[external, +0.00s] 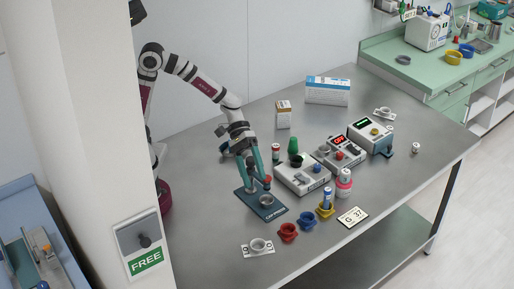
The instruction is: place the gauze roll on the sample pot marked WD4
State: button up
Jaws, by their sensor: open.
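My gripper (259,182) points down over the dark blue press plate (245,204), its teal fingers apart. A small red part shows by its right finger; I cannot tell whether it touches. No gauze roll can be named with certainty. A small pale cylinder (415,148) stands alone at the right of the table. Another white cylinder (345,175) stands in a pink holder (343,189) right of the middle. Their markings are too small to read, so I cannot tell which thing is the pot WD4.
White control boxes (302,176) stand right of my gripper, one with a red display (338,141). Red (288,232) and blue (306,225) cups and a yellow holder (325,210) stand in front. The table's right end is mostly clear.

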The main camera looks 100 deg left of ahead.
jog(key=s+m+g+y, duration=0.35)
jog(key=s+m, duration=0.35)
jog(key=s, duration=0.6)
jog(key=s+a+f+m+g+y, duration=0.2)
jog(key=s+a+m+y, duration=0.6)
jog(key=s+a, duration=0.5)
jog(key=shift+s+a+f+m, duration=0.25)
jog(key=shift+a+f+m, duration=0.3)
jog(key=shift+a+m, duration=0.35)
jog(key=shift+d, duration=0.15)
